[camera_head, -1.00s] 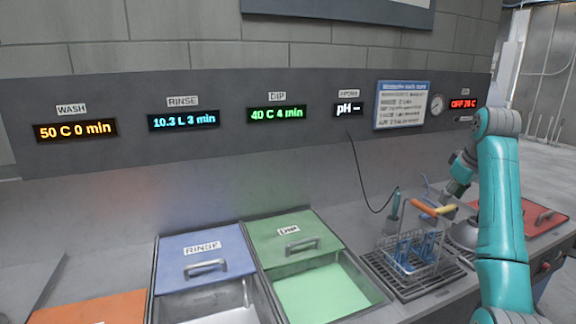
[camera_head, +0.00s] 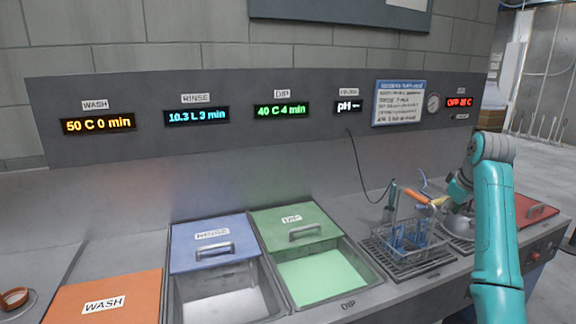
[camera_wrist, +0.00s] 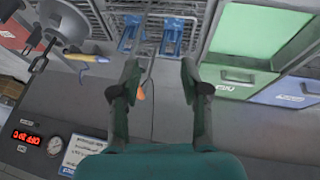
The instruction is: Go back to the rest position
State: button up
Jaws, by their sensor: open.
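My arm (camera_head: 492,230) stands at the right of the head view, bent at the elbow. Its wrist is largely hidden behind the upper arm. In the wrist view my gripper (camera_wrist: 158,78) is open, with nothing between its fingers. A wire basket (camera_head: 385,236) with blue pieces (camera_head: 410,236) inside stands on the drain grate (camera_head: 418,262). The blue pieces also show in the wrist view (camera_wrist: 172,38), beyond the fingertips and apart from them. An orange and yellow handle (camera_head: 417,197) shows by the basket in the head view.
The wash tank has an orange lid (camera_head: 90,300). The blue rinse lid (camera_head: 212,240) and green dip lid (camera_head: 295,228) leave their tanks partly open. A red lid (camera_head: 535,210) lies at the right. A thin cable (camera_head: 362,175) hangs from the display panel (camera_head: 230,150) behind the basket.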

jog(key=s+a+f+t, duration=0.1)
jog(key=s+a+f, duration=0.15)
jog(key=f, duration=0.65)
jog(key=s+a+f+m, duration=0.1)
jog(key=a+f, duration=0.2)
jog(key=f, duration=0.7)
jog(key=s+a+f+t, duration=0.1)
jog(key=s+a+f, duration=0.1)
jog(key=f, duration=0.7)
jog(key=s+a+f+m+t, duration=0.1)
jog(key=s+a+f, duration=0.3)
jog(key=s+f, duration=0.45)
jog(key=s+a+f+t, duration=0.2)
jog(key=s+a+f, duration=0.3)
jog(key=s+f, duration=0.3)
jog(key=s+a+m+t, duration=0.1)
jog(key=s+a, duration=0.2)
jog(key=s, duration=0.9)
jog(key=s+a+t, duration=0.1)
jog(key=s+a, duration=0.2)
jog(key=s, duration=0.8)
jog(key=s+a+r+m+t, duration=0.1)
jog(key=s+a+r+t, duration=0.1)
jog(key=s+r, duration=1.6)
jog(key=shift+s+a+t, duration=0.15)
jog(key=shift+s+t, duration=0.15)
jog(key=shift+s, duration=0.8)
jog(key=shift+r, duration=0.1)
